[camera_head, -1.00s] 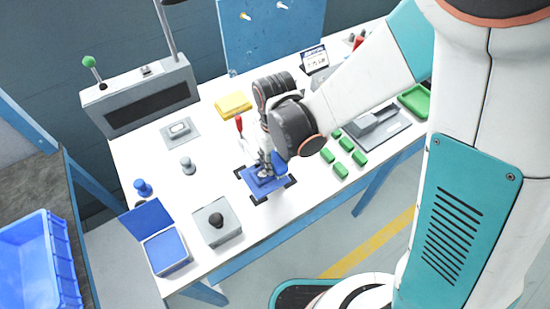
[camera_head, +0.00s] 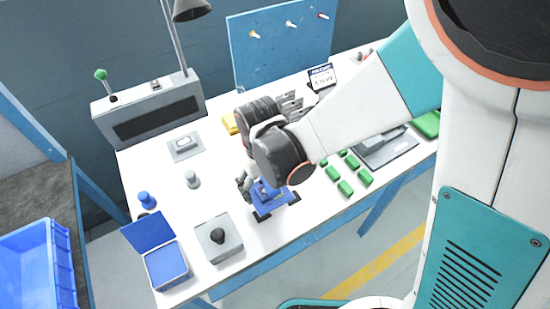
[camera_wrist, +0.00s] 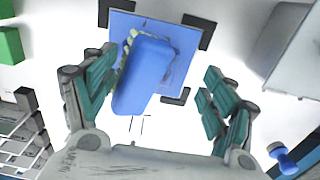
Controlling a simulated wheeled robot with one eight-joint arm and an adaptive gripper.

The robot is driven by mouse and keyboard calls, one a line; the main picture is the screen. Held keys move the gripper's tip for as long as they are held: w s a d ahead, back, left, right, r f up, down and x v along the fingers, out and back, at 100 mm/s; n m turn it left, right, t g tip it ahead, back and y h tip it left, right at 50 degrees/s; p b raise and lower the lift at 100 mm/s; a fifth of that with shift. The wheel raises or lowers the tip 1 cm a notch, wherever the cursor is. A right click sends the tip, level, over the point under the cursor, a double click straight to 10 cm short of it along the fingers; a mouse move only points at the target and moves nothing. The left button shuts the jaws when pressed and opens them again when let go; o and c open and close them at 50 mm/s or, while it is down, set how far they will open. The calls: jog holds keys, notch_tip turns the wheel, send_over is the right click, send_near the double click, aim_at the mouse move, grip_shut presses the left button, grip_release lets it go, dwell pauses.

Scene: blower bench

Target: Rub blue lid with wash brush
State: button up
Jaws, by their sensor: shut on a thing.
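The blue lid (camera_wrist: 184,62) is a flat square plate lying on the white bench between black corner brackets. Dark scribbled marks show on it. In the head view the lid (camera_head: 284,201) is partly hidden by my arm. The wash brush (camera_wrist: 146,76) is a blue block with yellowish bristles at its left edge. It overlaps the left part of the lid in the wrist view; I cannot tell whether the bristles touch. My gripper (camera_wrist: 157,68) is shut on the brush, with green-padded fingers on either side. In the head view my gripper (camera_head: 249,184) is at the lid's left edge.
Several green blocks (camera_head: 345,187) lie right of the lid. A grey box with a black knob (camera_head: 217,237) and an open blue box (camera_head: 166,267) stand at the front left. Grey and blue knobbed pieces (camera_head: 192,180) stand to the left. A yellow block (camera_head: 229,123) is behind my arm.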

jog(key=o, duration=0.5)
jog(key=shift+s+a, duration=0.2)
jog(key=shift+a, duration=0.4)
jog(key=shift+s+a, duration=0.2)
jog(key=shift+a, duration=0.4)
jog(key=shift+w+d, duration=0.5)
jog(key=shift+d, duration=0.35)
jog(key=c, duration=0.4)
jog(key=shift+w+d+r, duration=0.15)
jog(key=shift+w+d, duration=0.4)
jog(key=shift+d, duration=0.35)
jog(key=c, duration=1)
jog(key=shift+w+d, duration=0.55)
jog(key=shift+d, duration=0.1)
grip_shut()
jog(key=shift+w+d+r, duration=0.1)
jog(key=shift+w+d, duration=0.25)
jog(key=shift+d, duration=0.25)
notch_tip(320, 180, up, 6)
jog(key=p, duration=0.3)
jog(key=shift+p, duration=0.35)
jog(key=shift+d+r, duration=0.1)
jog(key=shift+r, duration=0.05)
jog(key=shift+r+p, duration=1.05)
jog(key=shift+r, duration=0.3)
